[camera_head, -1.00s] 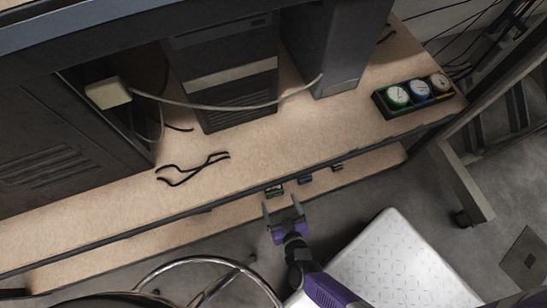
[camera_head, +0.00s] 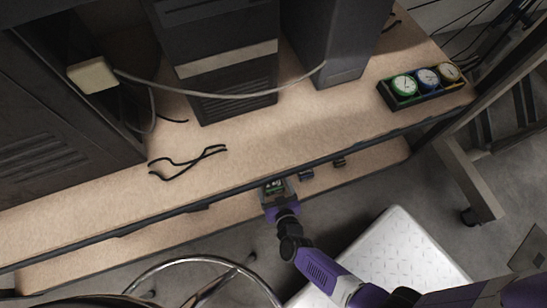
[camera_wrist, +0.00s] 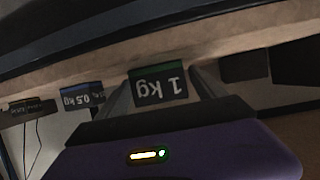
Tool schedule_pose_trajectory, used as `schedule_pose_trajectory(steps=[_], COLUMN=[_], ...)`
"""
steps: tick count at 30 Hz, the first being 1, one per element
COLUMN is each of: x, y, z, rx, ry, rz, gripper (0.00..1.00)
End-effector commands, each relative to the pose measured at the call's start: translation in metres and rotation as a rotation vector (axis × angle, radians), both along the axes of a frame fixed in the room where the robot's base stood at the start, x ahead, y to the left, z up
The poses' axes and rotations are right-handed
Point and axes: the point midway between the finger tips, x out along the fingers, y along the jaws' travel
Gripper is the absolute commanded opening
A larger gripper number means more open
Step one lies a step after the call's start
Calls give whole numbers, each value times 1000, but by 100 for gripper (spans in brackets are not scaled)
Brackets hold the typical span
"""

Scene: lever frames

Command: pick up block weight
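A dark block weight with a green top, marked "1 kg" (camera_wrist: 158,88), sits on the lower shelf. In the head view the same block (camera_head: 274,187) shows between the fingers of my gripper (camera_head: 278,186). In the wrist view my gripper (camera_wrist: 163,98) is open, with one finger on each side of the 1 kg block. I cannot tell whether a finger touches it. A blue-topped block marked "0.5 kg" (camera_wrist: 82,97) stands to its left in the wrist view, and a smaller dark block (camera_wrist: 28,110) stands farther left.
The upper shelf's dark front edge (camera_head: 215,196) runs just above the blocks. On that shelf are a tray of three dials (camera_head: 426,95), a black cable (camera_head: 187,160) and dark computer cases (camera_head: 225,60). A white board (camera_head: 385,262) and a round metal ring (camera_head: 175,265) are below.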

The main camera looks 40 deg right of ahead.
Motion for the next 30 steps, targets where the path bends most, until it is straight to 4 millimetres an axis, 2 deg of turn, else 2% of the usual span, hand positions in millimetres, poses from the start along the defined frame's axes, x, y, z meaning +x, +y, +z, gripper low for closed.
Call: schedule_pose_trajectory(steps=[1, 9, 11, 12, 23, 30], x=[0, 0, 0, 0, 1, 1], y=[0, 0, 0, 0, -1, -1], z=[0, 0, 0, 0, 7, 36], rx=[0, 0, 1, 1, -2, -2], ry=[0, 0, 0, 0, -6, -6], rz=[0, 0, 0, 0, -2, -4], gripper=[67, 14, 2, 0, 0, 0])
